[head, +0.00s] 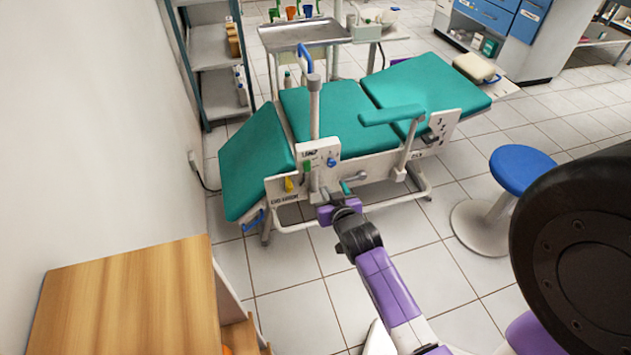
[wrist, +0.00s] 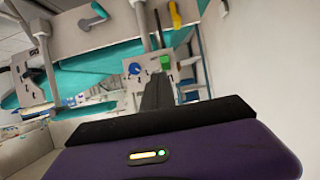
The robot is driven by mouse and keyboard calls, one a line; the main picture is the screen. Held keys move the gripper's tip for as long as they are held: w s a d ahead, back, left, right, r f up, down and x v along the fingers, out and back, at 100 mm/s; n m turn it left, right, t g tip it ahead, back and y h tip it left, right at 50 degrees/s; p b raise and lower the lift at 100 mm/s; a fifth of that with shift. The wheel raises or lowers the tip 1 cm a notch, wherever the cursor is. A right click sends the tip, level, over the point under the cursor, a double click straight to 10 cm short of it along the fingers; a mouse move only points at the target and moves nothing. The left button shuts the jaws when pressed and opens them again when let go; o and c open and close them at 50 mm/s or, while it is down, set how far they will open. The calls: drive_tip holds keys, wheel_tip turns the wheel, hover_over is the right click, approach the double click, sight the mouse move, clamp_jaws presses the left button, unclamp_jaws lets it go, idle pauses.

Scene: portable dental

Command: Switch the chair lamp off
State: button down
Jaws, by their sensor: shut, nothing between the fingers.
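The dental chair (head: 325,115) has green pads and a white side frame. On its near side is a small white panel (head: 318,152), whose label seems to read LAMP. The panel carries a green switch (head: 306,167) and a blue knob (head: 331,162). My gripper (head: 324,197) is shut and empty, just below the panel. In the wrist view, my dark fingers (wrist: 157,82) point at the panel, between the blue knob (wrist: 133,68) and the green switch (wrist: 164,62). Contact cannot be made out. No lamp head is clearly visible, so whether it is lit cannot be told.
A yellow lever (head: 289,185) sits on the chair frame left of the panel. A post (head: 314,110) with a blue handle rises above it. A blue stool (head: 522,170) stands right, a wooden cabinet (head: 130,305) front left. Tiled floor (head: 300,270) lies between.

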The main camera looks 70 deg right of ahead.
sight(310, 166)
idle(0.3)
drive_tip(key=b+x, duration=0.1)
drive_tip(key=x, duration=1.3)
drive_tip(key=shift+b, duration=0.3)
drive_tip(key=shift+w, duration=0.1)
drive_tip(key=shift+w+d+f+b, duration=0.1)
drive_tip(key=shift+w+b, duration=0.05)
drive_tip(key=shift+b, duration=0.9)
drive_tip(key=shift+r+t+h+p, duration=0.3)
drive_tip(key=shift+r+p, duration=0.4)
drive_tip(key=shift+r, duration=0.15)
